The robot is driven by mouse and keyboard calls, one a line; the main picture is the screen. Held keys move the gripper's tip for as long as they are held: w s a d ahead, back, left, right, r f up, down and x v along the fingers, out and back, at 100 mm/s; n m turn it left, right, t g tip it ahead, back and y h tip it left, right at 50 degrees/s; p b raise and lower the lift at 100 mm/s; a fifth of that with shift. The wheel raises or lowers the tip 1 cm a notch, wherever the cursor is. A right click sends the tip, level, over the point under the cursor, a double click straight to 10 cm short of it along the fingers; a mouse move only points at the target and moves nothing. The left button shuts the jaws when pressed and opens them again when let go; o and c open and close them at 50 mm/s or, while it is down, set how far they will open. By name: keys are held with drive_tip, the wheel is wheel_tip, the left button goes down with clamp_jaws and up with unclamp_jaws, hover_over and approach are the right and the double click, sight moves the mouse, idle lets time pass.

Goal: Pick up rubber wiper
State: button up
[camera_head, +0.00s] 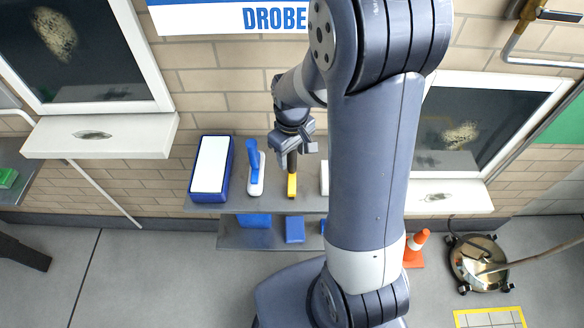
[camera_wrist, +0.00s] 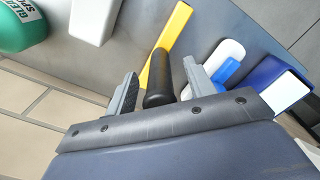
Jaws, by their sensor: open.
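My gripper (camera_head: 293,146) is above the wiper in the head view. In the wrist view the two grey fingers of my gripper (camera_wrist: 160,86) are apart, one on each side of the black handle. I cannot tell whether either finger touches the handle.
On the shelf (camera_head: 222,208), a blue-and-white brush (camera_head: 255,175) and a blue box with a white top (camera_head: 211,168) stand left of the wiper. A white object (camera_head: 325,178) is close on its right. A green-and-white container (camera_wrist: 20,25) shows in the wrist view.

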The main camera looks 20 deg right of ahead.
drive_tip(key=shift+c, duration=0.5)
clamp_jaws()
wheel_tip(320, 180, up, 10)
drive_tip(key=shift+r, duration=0.1)
drive_tip(key=shift+c, duration=2.3)
unclamp_jaws()
drive_tip(key=c, duration=0.4)
